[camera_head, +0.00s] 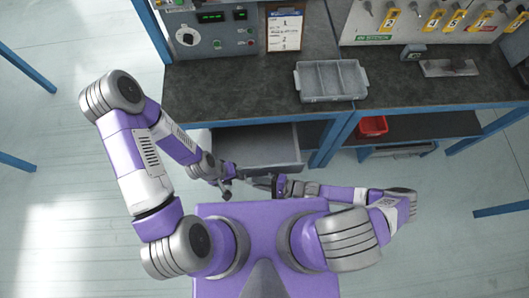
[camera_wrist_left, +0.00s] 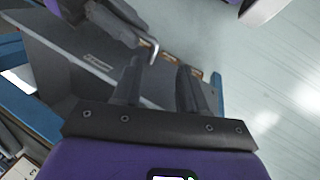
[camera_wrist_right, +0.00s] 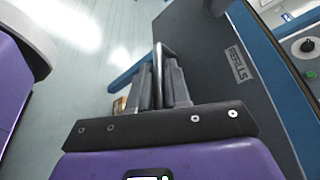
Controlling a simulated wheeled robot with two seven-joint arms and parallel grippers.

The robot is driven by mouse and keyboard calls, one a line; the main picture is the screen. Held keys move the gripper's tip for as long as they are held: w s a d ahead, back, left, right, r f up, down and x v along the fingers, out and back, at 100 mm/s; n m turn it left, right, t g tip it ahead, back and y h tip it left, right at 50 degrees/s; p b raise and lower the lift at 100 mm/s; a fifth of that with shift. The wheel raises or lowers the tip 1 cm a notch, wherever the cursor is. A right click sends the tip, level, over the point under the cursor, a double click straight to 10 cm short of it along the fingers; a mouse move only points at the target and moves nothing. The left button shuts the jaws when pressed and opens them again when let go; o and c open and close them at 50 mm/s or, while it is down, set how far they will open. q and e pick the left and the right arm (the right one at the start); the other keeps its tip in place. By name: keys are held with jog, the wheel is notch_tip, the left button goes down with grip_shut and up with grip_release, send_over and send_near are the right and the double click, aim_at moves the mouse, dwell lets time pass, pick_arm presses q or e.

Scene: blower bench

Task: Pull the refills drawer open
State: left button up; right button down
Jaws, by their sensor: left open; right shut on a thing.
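The grey refills drawer (camera_head: 257,147) stands out from under the left part of the bench, its empty inside showing in the head view. Its front carries a REFILLS label (camera_wrist_right: 240,64) in the right wrist view. My right gripper (camera_head: 268,183) is shut on the drawer's bar handle (camera_wrist_right: 158,62), at the drawer front. My left gripper (camera_head: 230,173) is open near the drawer's front left corner; its two fingers (camera_wrist_left: 160,85) are apart with nothing held between them in the left wrist view. The exact handle contact is too small to tell in the head view.
A grey divided tray (camera_head: 331,81), a clipboard (camera_head: 284,31) and a control box (camera_head: 213,32) stand on the dark bench top (camera_head: 225,92). A red bin (camera_head: 373,126) sits on the shelf at right. Blue bench legs (camera_head: 333,139) flank the drawer's right side.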

jog(key=shift+s, duration=0.2)
jog(key=c, duration=1.4)
grip_release()
jog(key=shift+c, duration=0.2)
jog(key=shift+d, duration=0.15)
jog(key=v, duration=0.7)
jog(key=shift+d+p, duration=0.15)
jog(key=shift+p, duration=0.2)
jog(key=shift+s+r, duration=0.1)
